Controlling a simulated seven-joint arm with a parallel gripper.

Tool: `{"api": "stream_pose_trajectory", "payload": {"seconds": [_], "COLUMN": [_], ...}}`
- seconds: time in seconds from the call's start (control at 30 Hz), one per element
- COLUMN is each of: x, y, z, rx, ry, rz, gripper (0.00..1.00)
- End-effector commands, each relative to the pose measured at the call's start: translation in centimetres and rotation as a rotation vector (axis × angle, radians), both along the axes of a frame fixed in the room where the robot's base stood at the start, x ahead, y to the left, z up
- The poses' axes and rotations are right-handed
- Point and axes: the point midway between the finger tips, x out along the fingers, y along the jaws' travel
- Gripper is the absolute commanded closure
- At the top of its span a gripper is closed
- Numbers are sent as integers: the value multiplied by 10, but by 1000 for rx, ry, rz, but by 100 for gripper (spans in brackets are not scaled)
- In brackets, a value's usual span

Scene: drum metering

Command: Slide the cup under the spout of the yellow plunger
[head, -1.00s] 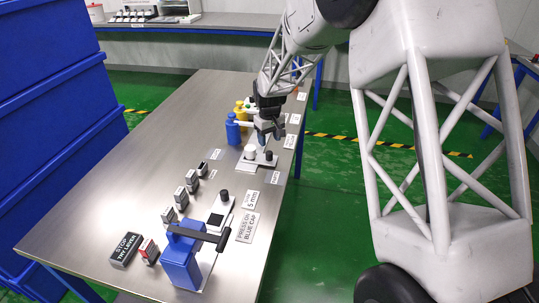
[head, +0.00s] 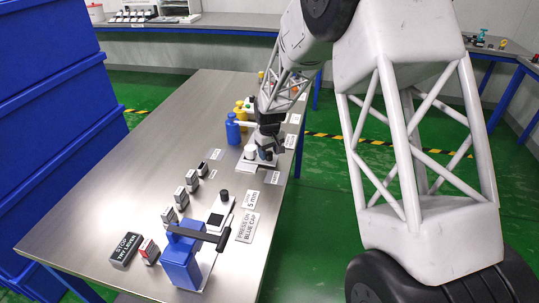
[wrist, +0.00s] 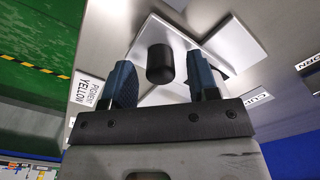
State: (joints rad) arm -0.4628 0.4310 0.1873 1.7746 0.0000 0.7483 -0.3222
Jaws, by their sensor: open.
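The white cup (head: 250,152) stands on a pale plate by the table's right edge in the head view. A black knob (wrist: 160,63) rises from a pale plate in the wrist view. My gripper (wrist: 163,82) is open, with one blue finger on each side of the knob and visible gaps between. In the head view my gripper (head: 267,152) is down just right of the cup and hides most of the knob. The yellow plunger (head: 239,107) stands farther back, partly hidden by my arm. A blue plunger (head: 232,129) with a pale spout stands nearer than it.
A blue box with a black lever (head: 181,262) stands at the table's near end. Several small dark blocks (head: 192,181) line the middle. A "PIGMENT YELLOW" label (wrist: 89,94) lies beside the gripper. The left part of the table (head: 130,170) is clear.

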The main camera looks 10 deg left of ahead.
Motion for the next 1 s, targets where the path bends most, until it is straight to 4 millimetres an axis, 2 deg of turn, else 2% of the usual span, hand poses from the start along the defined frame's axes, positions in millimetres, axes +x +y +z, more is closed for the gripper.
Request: {"api": "stream_pose_trajectory", "payload": {"seconds": [0.2,0.5,0.87,1.0], "x": [0,0,0,0], "y": [0,0,0,0], "z": [-12,-13,-13,-13], "rx": [-1,-1,0,0], "ry": [1,1,0,0], "rz": [0,0,0,0], "gripper": [46,46,100,100]}}
